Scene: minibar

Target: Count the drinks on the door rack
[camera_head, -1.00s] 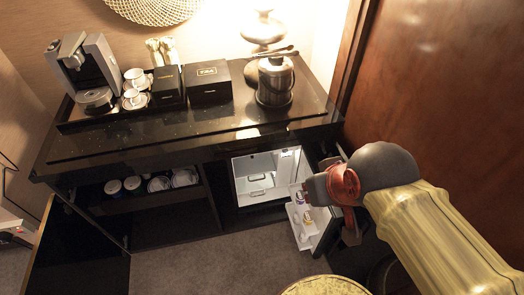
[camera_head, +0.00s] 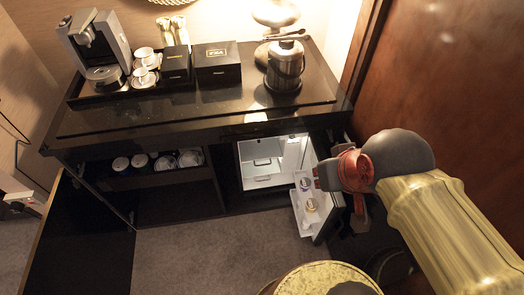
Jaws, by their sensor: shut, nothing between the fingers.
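The minibar fridge (camera_head: 264,170) stands open in the lower cabinet, with a white, mostly empty interior. Its door is swung out towards me, and the white door rack (camera_head: 298,208) shows on its inner side. A few small drinks stand in the rack: one with a purplish top (camera_head: 305,184) and one with a yellowish top (camera_head: 311,205). A pale shape lies nearer the rack's front end, too small to identify. My gripper (camera_head: 322,177) is shut and empty, beside the door's upper right part. My arm hides some of the door's right side, and I cannot tell whether they touch.
The black counter (camera_head: 190,123) carries a coffee machine (camera_head: 98,45), white cups (camera_head: 144,77), black boxes (camera_head: 217,65) and a metal ice bucket (camera_head: 285,68). Several cups sit on the open shelf (camera_head: 160,178) below. A cabinet door (camera_head: 80,235) stands open at left. Carpet (camera_head: 220,255) is clear in front.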

